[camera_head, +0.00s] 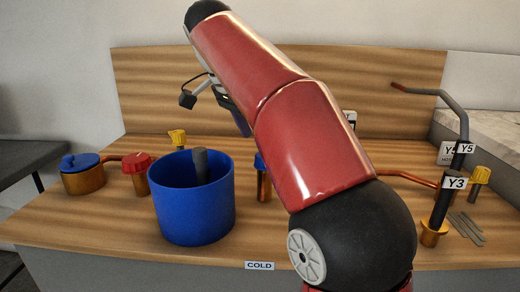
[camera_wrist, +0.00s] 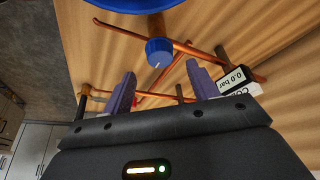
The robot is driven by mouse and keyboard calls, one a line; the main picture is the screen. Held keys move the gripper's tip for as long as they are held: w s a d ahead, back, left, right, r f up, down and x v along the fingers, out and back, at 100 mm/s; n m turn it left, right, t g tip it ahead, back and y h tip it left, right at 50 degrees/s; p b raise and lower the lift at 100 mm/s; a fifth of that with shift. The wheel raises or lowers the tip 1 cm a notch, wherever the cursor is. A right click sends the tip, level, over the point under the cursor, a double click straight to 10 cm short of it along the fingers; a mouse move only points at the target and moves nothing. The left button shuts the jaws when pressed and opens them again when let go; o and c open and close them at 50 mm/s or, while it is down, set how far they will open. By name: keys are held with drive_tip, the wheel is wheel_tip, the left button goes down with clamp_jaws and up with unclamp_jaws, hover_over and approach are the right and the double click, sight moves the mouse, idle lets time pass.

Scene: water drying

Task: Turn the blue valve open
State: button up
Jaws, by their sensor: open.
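A blue valve (camera_wrist: 159,51) with a round ribbed cap sits on a copper pipe in the wrist view. It lies just beyond and between the fingertips. My gripper (camera_wrist: 161,70) is open, its two purple fingers apart with nothing between them. No finger visibly touches the valve. The fingers are hidden there too.
A large blue bucket (camera_head: 193,225) stands left of the valve. A red valve (camera_head: 137,162), a blue-topped copper pot (camera_head: 83,182) and yellow valves (camera_head: 177,138) stand around it. Copper pipes and a pressure display (camera_wrist: 236,80) are near the fingers. Metal strips (camera_head: 467,229) lie at right.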

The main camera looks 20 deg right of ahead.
drive_tip(key=shift+x, duration=2.7)
drive_tip(key=c, duration=1)
